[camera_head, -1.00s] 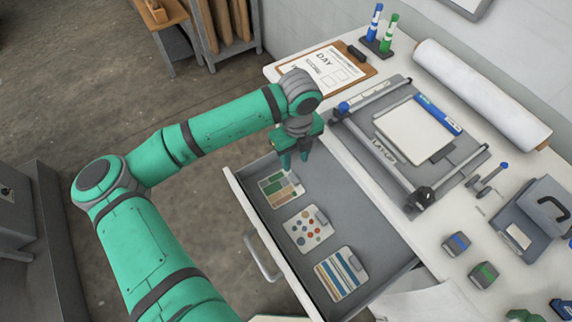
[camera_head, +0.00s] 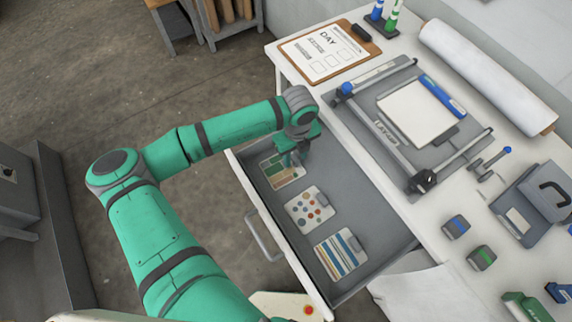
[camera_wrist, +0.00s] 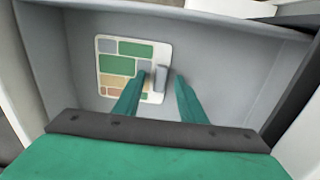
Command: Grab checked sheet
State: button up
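The checked sheet (camera_head: 281,172), a white card with green, grey and tan blocks, lies flat at the far end of the open drawer. In the wrist view the checked sheet (camera_wrist: 121,62) shows a raised grey tab (camera_wrist: 160,78) on its right edge. My gripper (camera_head: 289,162) is over the sheet's right side in the head view and hides part of it. In the wrist view my gripper (camera_wrist: 162,77) is open, with one green finger on each side of the tab. I cannot tell whether the fingers touch it.
The open drawer (camera_head: 284,222) also holds a dotted sheet (camera_head: 310,209) and a striped sheet (camera_head: 341,254), each with a tab. The drawer walls stand close around. On the bench are a press frame (camera_head: 398,127), a clipboard (camera_head: 365,46) and a white roll (camera_head: 490,76).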

jog(key=shift+f, duration=0.15)
grip_shut()
